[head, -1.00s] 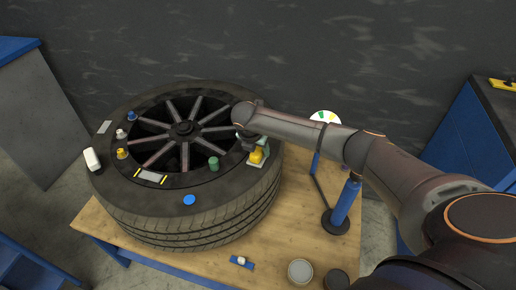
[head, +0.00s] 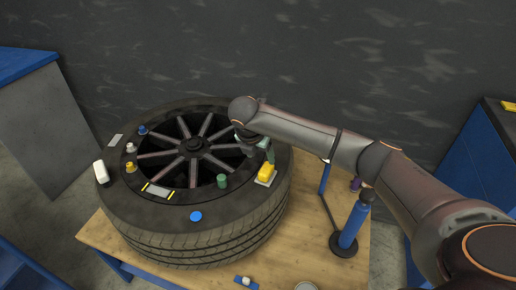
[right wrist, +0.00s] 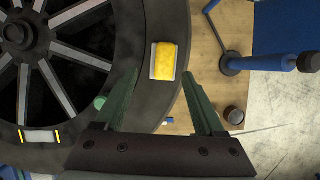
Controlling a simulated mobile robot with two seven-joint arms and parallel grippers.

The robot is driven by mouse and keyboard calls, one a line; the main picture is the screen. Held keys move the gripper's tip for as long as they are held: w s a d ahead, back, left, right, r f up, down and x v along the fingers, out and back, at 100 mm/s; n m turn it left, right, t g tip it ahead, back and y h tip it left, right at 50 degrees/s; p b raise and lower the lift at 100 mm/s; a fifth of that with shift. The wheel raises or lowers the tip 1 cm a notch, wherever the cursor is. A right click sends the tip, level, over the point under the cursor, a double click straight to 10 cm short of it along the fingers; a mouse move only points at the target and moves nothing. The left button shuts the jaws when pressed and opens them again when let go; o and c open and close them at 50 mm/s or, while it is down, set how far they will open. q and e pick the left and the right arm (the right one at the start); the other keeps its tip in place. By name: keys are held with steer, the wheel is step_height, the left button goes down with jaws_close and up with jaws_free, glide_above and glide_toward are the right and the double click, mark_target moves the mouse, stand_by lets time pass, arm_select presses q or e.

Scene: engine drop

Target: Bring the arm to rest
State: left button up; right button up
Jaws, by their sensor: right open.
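My right arm reaches in from the right in the head view, over a large tire with a spoked wheel (head: 190,222) lying flat on a wooden table. My right gripper (head: 262,150) is partly hidden behind its own wrist. In the right wrist view its two green fingers (right wrist: 160,75) are spread apart with nothing held between them. A yellow block (head: 266,172) sits on a pale square plate on the tire's sidewall, just past the fingertips; it also shows in the right wrist view (right wrist: 165,62). My left gripper is not in view.
Small pieces stand on the tire: a green cylinder (head: 222,181), a blue disc (head: 196,216), a white block (head: 101,172) and others. A blue pump-like stand (head: 350,226) is on the table (head: 300,235) at right. Cabinets flank both sides; a dark wall stands behind.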

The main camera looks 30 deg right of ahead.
steer(key=shift+v, duration=1.8)
steer(key=s+a+f+m, duration=0.1)
steer(key=s+a+f, duration=0.1)
steer(key=a, duration=0.1)
steer(key=s+a+f+y, duration=0.1)
steer(key=s+a+f, duration=0.1)
steer(key=a+f, duration=0.1)
steer(key=s+a+f+m+y, duration=0.1)
steer(key=s+a+f, duration=0.1)
steer(key=a, duration=0.1)
steer(key=shift+f+m, duration=0.3)
steer(key=shift+f, duration=0.05)
steer(key=s+a+f+m+y, duration=0.2)
steer(key=s+a+m, duration=0.1)
steer(key=s+m, duration=0.3)
steer(key=s+a+f+m+y, duration=0.1)
steer(key=s+a+f+m, duration=0.2)
steer(key=s+m, duration=0.35)
steer(key=s+d+m+t+h, duration=0.1)
steer(key=s+d+m, duration=0.65)
steer(key=s, duration=0.45)
steer(key=w+a+f+t+y+p, duration=0.2)
steer(key=w+a+f+t+p, duration=0.1)
steer(key=w+a+f+t, duration=0.2)
steer(key=shift+a+f+t, duration=0.3)
steer(key=shift+f, duration=0.7)
